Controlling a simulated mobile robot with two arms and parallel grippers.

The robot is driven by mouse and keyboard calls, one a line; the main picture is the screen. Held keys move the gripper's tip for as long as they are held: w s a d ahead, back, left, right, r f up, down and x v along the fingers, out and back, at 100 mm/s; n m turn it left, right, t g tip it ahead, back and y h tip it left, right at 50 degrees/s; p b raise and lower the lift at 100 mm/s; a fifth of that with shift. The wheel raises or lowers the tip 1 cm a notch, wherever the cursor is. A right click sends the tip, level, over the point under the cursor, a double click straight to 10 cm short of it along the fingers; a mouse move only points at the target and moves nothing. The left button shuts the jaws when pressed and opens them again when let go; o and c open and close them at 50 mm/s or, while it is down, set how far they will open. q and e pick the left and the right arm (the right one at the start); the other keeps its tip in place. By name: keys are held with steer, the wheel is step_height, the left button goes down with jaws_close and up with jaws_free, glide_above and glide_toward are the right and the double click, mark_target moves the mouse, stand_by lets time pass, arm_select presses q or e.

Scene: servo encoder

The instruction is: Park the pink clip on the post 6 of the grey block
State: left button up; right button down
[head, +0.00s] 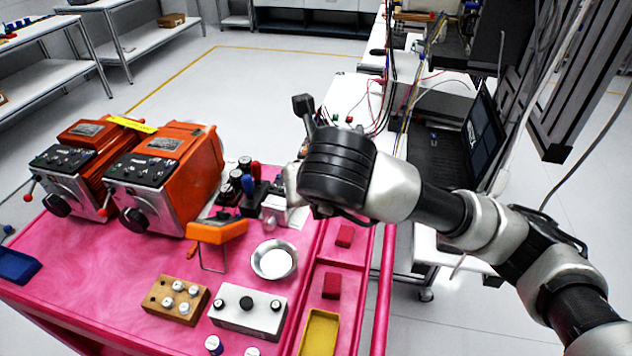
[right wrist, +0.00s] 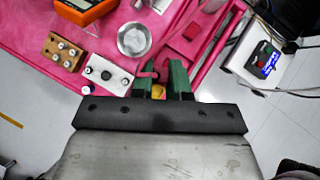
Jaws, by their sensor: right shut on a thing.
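My right gripper (right wrist: 163,78) has green fingers and is shut on the pink clip (right wrist: 151,73), which shows only as a small pinkish-red piece between them. In the head view my right wrist covers the fingers and the clip. Post numbers are too small to read. My left gripper is not in view.
A wooden block with pegs (head: 172,310) and a metal dish (head: 257,269) stand close to the grey block. Two orange machines (head: 167,168) fill the cart's back left. A side trough holds red blocks (head: 331,286) and a yellow tray (head: 319,330).

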steer(key=s+d+f+n+g+y, duration=0.1)
steer(key=d+f+n+g+y, duration=0.1)
steer(key=n, duration=0.5)
steer(key=s+d+f+n+g+y, duration=0.1)
steer(key=f+n+g+y, duration=0.3)
steer(key=n, duration=0.4)
step_height(320, 180, down, 3)
steer(key=shift+s+d+r+g, duration=0.1)
steer(key=shift+s+d+g, duration=0.25)
steer(key=shift+d+g, duration=0.45)
